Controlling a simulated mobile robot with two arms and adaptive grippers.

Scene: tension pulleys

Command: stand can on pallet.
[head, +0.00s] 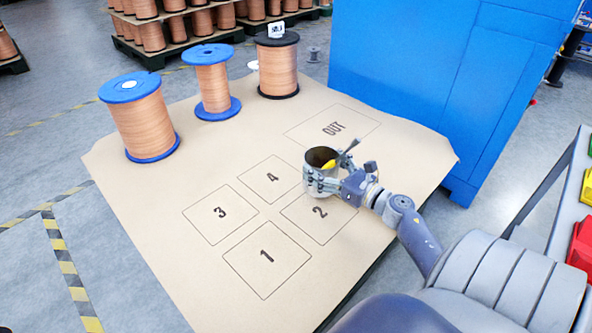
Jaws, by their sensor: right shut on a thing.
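A dark open-topped can (317,157) with something yellow inside is in the grasp of my right gripper (324,180). The gripper is shut on the can's side. The can looks upright, above or on the tan pallet sheet (165,227) near squares 2 and 4; whether its base touches the sheet I cannot tell. The sheet is printed with squares marked 1, 2, 3, 4 and a rectangle marked OUT (333,127). My left gripper does not show.
Two copper spools with blue flanges (142,122) (212,85) and one with black flanges (277,70) stand at the sheet's far left. A blue cabinet (440,80) stands behind. A rack with coloured bins (582,240) is at right. Squares 1 and 3 are clear.

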